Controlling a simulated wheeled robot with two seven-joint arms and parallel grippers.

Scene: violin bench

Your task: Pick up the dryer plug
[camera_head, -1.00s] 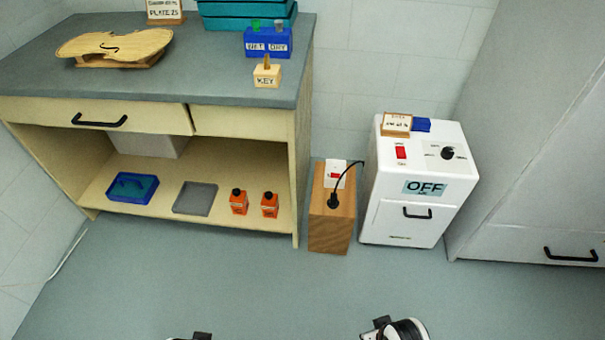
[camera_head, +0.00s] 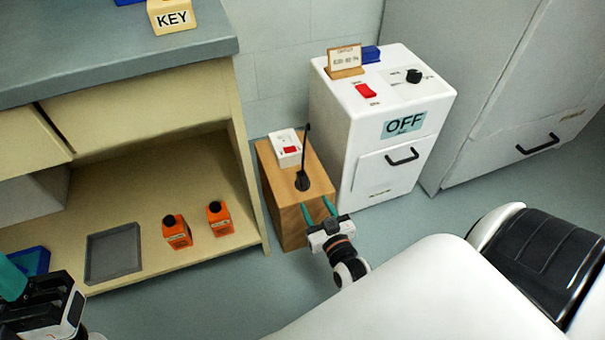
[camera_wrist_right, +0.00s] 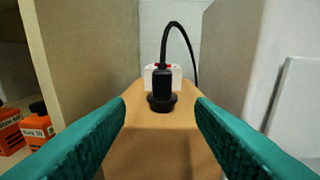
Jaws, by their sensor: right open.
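The dryer plug (camera_head: 302,181) is black and stands upright on top of a wooden block, its cable rising from it. In the right wrist view the plug (camera_wrist_right: 162,92) is centred beyond my fingers, with the cable arching over to the right. My right gripper (camera_head: 318,211) is open and empty, at the front of the block, short of the plug; its teal fingers (camera_wrist_right: 160,112) lie to either side of the plug's line in the wrist view. My left gripper (camera_head: 20,290) shows only partly at the lower left edge; its fingertips are not clear.
The wooden block (camera_head: 290,225) stands between the bench (camera_head: 255,205) and the white dryer (camera_head: 345,130), which reads OFF. A white socket with a red switch (camera_head: 286,146) sits behind the plug. Orange bottles (camera_head: 177,232) and a grey tray (camera_head: 114,254) are on the lower shelf.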

